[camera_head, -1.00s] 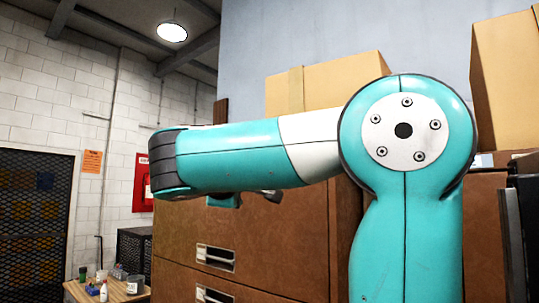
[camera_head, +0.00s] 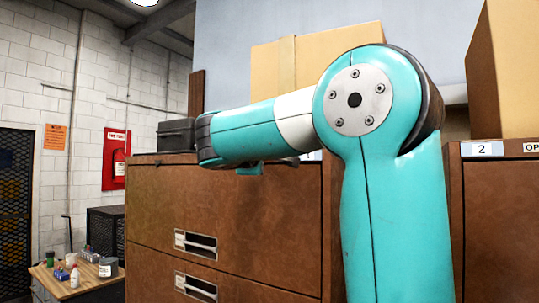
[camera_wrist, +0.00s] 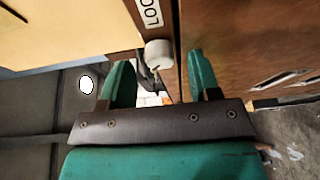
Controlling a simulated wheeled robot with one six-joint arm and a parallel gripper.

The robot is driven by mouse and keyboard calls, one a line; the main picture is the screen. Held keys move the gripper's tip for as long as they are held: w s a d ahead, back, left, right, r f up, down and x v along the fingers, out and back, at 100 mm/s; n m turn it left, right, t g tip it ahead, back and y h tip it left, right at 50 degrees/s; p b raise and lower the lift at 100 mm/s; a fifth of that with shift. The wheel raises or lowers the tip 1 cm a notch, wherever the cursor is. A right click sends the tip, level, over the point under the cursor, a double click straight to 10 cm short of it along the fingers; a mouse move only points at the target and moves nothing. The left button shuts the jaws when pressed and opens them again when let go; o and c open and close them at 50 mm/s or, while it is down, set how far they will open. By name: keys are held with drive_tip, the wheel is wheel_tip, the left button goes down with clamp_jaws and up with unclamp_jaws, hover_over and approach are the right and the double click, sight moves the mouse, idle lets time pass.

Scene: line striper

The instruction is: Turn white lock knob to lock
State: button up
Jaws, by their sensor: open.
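In the wrist view the white lock knob (camera_wrist: 158,53) is a short, pale cylinder on a brown surface, below a white label (camera_wrist: 149,13) with dark characters. Small metal pieces that look like keys hang just below the knob. My gripper (camera_wrist: 159,63) is open, with one teal finger to the left of the knob and one to the right. A gap shows between the knob and each finger. In the head view my arm hides the knob, and the gripper's fingers are not clearly visible.
A brown drawer cabinet (camera_head: 150,215) stands behind my arm, with cardboard boxes (camera_head: 310,65) and a dark case (camera_head: 176,135) on top. A small wooden table (camera_head: 50,283) with bottles is at lower left. A red fire extinguisher (camera_head: 118,163) hangs on the wall.

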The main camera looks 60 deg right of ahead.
drive_tip(key=shift+x, duration=0.9)
drive_tip(key=shift+c, duration=0.5)
drive_tip(key=c, duration=0.8)
drive_tip(key=shift+c, duration=0.2)
